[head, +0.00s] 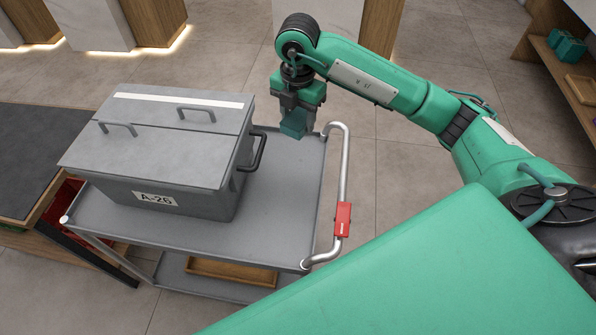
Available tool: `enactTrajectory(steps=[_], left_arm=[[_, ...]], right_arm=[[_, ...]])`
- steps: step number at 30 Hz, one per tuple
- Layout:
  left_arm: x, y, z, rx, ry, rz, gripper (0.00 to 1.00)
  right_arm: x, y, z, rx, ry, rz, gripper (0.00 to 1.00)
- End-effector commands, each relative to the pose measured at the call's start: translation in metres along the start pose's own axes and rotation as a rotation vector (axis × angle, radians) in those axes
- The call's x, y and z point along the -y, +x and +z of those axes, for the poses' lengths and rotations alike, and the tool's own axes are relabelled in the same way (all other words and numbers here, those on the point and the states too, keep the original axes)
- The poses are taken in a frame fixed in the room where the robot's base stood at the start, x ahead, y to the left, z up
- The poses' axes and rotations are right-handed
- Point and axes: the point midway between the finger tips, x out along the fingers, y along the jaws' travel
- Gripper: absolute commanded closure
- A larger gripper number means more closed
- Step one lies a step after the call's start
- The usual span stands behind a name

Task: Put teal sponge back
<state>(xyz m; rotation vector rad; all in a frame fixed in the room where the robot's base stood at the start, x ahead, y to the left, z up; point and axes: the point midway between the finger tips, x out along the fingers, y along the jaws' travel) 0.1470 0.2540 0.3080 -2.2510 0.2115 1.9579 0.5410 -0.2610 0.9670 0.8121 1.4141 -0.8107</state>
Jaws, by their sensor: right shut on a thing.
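My right gripper (296,108) points down over the far right corner of the grey trolley. It is shut on the teal sponge (293,124), which hangs below its fingers. The fingers hide the sponge's upper part. I cannot tell whether the sponge touches the trolley's top or is held above it. My left gripper is out of the picture.
A grey lidded box (190,195) marked A-26 stands on the trolley (277,215), left of the sponge. The trolley has a silver handle (346,170) on its right. At the upper right, a wooden shelf (548,62) holds teal items (566,48).

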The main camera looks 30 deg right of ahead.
Motion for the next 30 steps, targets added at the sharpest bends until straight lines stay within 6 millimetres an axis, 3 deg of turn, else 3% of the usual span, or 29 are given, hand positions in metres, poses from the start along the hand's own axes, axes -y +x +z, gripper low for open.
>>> enactTrajectory(steps=[15,25,30], left_arm=[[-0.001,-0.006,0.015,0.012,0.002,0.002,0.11],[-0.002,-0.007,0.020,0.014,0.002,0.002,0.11],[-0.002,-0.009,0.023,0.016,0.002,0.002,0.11]], right_arm=[[0.002,0.128,-0.001,-0.001,-0.001,-0.004,0.69],[0.001,0.158,0.000,-0.001,-0.002,-0.003,0.69],[0.001,0.184,-0.001,-0.001,-0.002,-0.003,0.69]])
